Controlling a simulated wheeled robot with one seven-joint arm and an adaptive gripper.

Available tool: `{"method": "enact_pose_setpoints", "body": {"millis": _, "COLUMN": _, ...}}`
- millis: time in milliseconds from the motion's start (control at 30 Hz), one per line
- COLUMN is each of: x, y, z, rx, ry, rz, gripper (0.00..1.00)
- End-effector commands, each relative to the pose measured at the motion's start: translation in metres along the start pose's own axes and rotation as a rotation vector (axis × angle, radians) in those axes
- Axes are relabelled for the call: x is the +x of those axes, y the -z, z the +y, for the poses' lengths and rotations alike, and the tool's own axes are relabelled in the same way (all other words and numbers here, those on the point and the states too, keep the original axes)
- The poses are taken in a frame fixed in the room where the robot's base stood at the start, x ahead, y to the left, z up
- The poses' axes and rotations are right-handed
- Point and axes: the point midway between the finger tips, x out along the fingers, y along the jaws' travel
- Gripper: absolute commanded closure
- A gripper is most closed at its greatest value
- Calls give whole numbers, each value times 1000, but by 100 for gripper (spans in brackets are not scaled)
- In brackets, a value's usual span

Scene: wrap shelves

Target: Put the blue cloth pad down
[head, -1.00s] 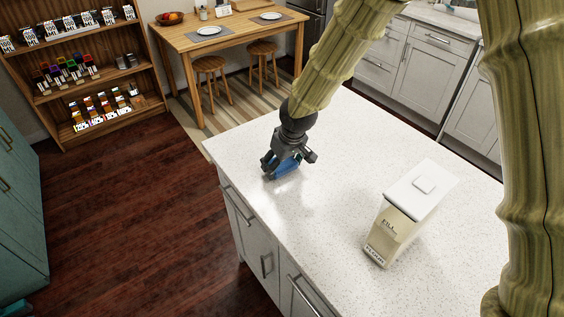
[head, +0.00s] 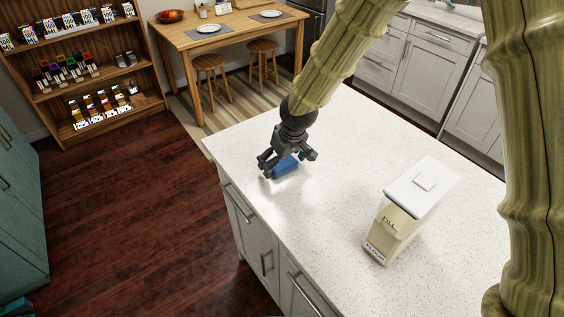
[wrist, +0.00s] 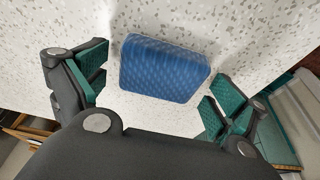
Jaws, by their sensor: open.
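The blue cloth pad (head: 285,166) lies on the white speckled countertop (head: 330,200), near its left edge. In the wrist view the pad (wrist: 165,69) is a rounded blue block with a fine pattern, resting between and beyond the fingers. My gripper (head: 287,164) is just above the pad. In the wrist view my gripper (wrist: 156,92) is open, with a gap between each green finger pad and the blue pad. Part of the pad is hidden behind my fingers in the head view.
A cream flour container (head: 408,212) with a white lid stands on the counter to the right. The counter between it and the pad is clear. A wooden dining table (head: 230,35) with stools and a stocked shelf (head: 85,80) stand farther back.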

Motion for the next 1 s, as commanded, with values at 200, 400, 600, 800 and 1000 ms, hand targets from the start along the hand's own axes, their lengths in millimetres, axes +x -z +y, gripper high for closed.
{"method": "enact_pose_setpoints", "body": {"millis": 200, "x": -26, "y": 2, "z": 0, "rx": 1, "ry": 0, "rz": 3, "gripper": 4}}
{"method": "enact_pose_setpoints", "body": {"millis": 400, "x": -50, "y": -3, "z": -1, "rx": 1, "ry": -1, "rz": 2, "gripper": 4}}
{"method": "enact_pose_setpoints", "body": {"millis": 600, "x": -81, "y": -4, "z": -1, "rx": 1, "ry": 0, "rz": 3, "gripper": 4}}
{"method": "enact_pose_setpoints", "body": {"millis": 800, "x": -102, "y": -4, "z": -1, "rx": 0, "ry": -1, "rz": 1, "gripper": 4}}
{"method": "enact_pose_setpoints", "body": {"millis": 1000, "x": -111, "y": -5, "z": -2, "rx": 0, "ry": 0, "rz": 0, "gripper": 4}}
